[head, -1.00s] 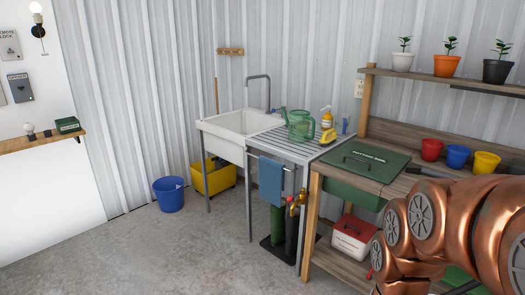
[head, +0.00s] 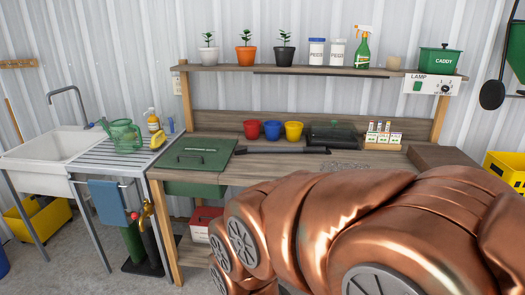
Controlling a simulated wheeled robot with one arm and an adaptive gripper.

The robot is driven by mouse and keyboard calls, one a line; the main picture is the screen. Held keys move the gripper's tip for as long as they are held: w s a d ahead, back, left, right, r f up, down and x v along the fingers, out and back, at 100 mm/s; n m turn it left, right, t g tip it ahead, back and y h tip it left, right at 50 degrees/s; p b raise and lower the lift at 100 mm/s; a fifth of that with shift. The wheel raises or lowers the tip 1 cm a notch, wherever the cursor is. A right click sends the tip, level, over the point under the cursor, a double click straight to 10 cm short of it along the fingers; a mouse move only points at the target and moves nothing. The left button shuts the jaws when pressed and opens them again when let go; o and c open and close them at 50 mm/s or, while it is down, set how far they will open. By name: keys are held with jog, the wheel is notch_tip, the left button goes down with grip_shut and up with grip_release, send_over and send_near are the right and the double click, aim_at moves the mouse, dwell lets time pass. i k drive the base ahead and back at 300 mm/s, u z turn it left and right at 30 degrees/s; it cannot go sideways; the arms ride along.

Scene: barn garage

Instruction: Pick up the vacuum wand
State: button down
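A long black tool that looks like the vacuum wand (head: 280,151) lies flat on the wooden workbench (head: 225,174), in front of the colored pots. My copper arm fills the lower right of the head view and covers the bench's front right part. My gripper is not in view, so its state and its distance from the wand do not show.
Red (head: 251,129), blue (head: 272,130) and yellow (head: 293,131) pots stand behind the wand, beside a dark box (head: 333,134). A green lidded bin (head: 198,152) is at the left. A shelf (head: 300,70) with plants and bottles hangs above.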

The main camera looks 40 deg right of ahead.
aim_at(238, 150)
jog(key=k, duration=0.5)
jog(key=z, duration=1.9)
jog(key=i, duration=2.55)
jog(key=u, duration=2.9)
